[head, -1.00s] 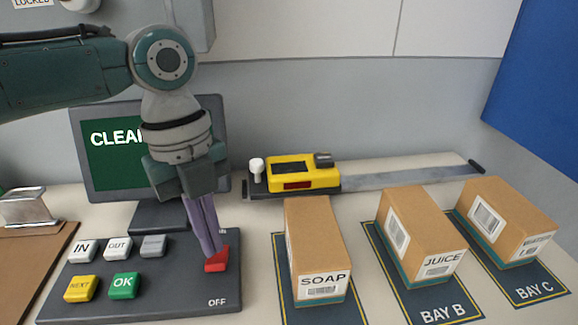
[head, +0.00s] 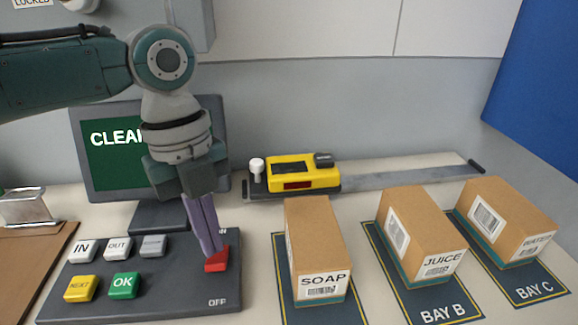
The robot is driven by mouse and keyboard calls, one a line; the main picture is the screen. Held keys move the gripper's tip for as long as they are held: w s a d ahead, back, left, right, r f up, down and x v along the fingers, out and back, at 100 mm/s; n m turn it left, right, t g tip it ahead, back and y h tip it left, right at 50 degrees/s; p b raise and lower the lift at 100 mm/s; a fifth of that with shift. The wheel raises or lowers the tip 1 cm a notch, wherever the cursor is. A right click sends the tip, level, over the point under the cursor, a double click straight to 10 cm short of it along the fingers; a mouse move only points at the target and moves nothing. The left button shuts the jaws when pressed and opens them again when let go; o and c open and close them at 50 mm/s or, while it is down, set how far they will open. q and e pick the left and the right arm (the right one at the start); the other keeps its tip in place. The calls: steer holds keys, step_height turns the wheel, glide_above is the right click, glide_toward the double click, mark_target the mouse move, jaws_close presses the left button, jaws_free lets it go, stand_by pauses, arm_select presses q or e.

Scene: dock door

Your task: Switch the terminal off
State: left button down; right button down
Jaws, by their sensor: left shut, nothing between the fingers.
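The terminal is a dark screen (head: 108,172) on a stand with a dark button panel (head: 165,300) in front of it. The screen is green with white letters reading "CLEA", the rest hidden behind my arm. A red rocker switch (head: 217,262) sits at the panel's right side, with "OFF" printed below it and "ON" partly hidden above it. My left gripper (head: 212,254) is shut and empty, pointing down, its fingertips at the red switch and seemingly touching it. My right gripper is not in view.
The panel also has IN, OUT, NEXT (head: 80,288) and OK (head: 124,285) buttons and a grey one. A soap box (head: 317,250), a juice box (head: 422,232) and a third box (head: 507,220) stand on bay mats. A yellow device (head: 303,174) sits on a metal rail behind.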

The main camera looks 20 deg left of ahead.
mark_target(215, 260)
arm_select(q)
steer(key=shift+f+b, duration=0.7)
steer(key=shift+f, duration=0.3)
stand_by(0.3)
steer(key=shift+r, duration=0.1)
step_height(215, 260, up, 7)
steer(key=p, duration=0.7)
stand_by(0.4)
